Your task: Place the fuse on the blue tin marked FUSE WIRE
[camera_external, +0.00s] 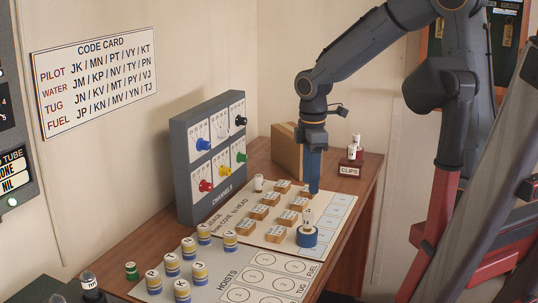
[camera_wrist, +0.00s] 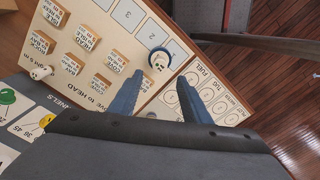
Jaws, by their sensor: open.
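The blue tin (camera_external: 307,238) stands on the pale board near its front right edge. Its lettering is not readable here. A white fuse (camera_external: 308,217) stands upright on the tin's top. From above, the wrist view shows the fuse (camera_wrist: 159,61) inside the tin's blue rim (camera_wrist: 152,51). My gripper (camera_external: 314,190) points down above the board, behind the tin and apart from it. In the wrist view my gripper (camera_wrist: 158,96) has its two blue fingers spread, with nothing between them. Another white piece (camera_external: 258,183) stands at the board's back left.
Several wooden blocks (camera_external: 271,199) with labels stand on the board beside the tin. The CHANNELS panel (camera_external: 208,155) stands to the left. A cardboard box (camera_external: 287,150) and the CLIPS holder (camera_external: 350,167) are at the back. Banded cylinders (camera_external: 199,273) stand around the HOISTS card.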

